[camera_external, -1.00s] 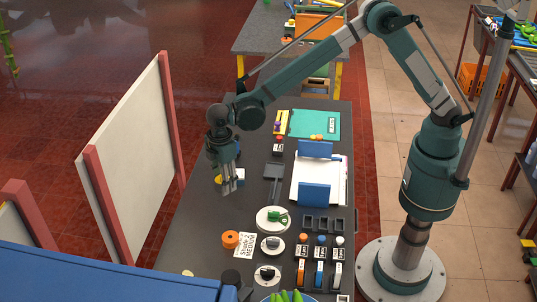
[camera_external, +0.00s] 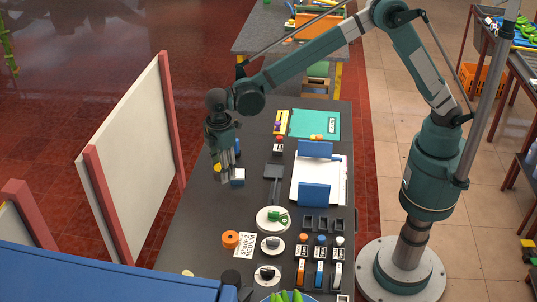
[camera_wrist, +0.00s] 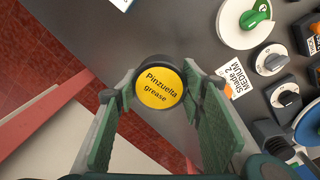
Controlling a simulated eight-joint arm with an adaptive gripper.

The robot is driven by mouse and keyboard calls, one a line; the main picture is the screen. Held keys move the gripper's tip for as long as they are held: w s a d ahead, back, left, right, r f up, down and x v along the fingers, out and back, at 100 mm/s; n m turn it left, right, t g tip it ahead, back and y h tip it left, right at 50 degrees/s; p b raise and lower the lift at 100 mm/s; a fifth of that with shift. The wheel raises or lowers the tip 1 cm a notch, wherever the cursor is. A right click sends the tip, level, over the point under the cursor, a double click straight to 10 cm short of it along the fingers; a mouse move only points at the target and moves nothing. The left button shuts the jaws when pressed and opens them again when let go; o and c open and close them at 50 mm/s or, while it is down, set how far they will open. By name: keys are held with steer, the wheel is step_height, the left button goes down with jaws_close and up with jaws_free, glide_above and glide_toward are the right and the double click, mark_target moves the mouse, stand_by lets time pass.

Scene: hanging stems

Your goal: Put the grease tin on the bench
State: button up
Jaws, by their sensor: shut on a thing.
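In the external view, my gripper (camera_external: 223,178) points down near the left edge of the dark bench (camera_external: 200,222). There the tin is mostly hidden by the fingers, and I cannot tell whether it is clear of the bench top. In the wrist view the bench (camera_wrist: 165,30) lies behind the tin.
An orange roll (camera_external: 231,239), a "Shade 2 MEDIUM" card (camera_external: 245,245) and round dial plates (camera_external: 273,218) stand nearer the front. A white panel (camera_external: 130,150) with red posts stands left of the bench.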

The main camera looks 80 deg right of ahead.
steer(key=w+d, duration=0.2)
steer(key=d, duration=0.8)
steer(key=w+d, duration=0.3)
steer(key=d, duration=0.7)
steer(key=m, duration=0.3)
glide_above(249, 123)
steer(key=shift+w+f, duration=0.1)
steer(key=shift+f, duration=2.55)
steer(key=shift+f, duration=0.1)
steer(key=shift+f+b, duration=0.3)
steer(key=shift+f, duration=2.75)
steer(key=shift+f, duration=1.85)
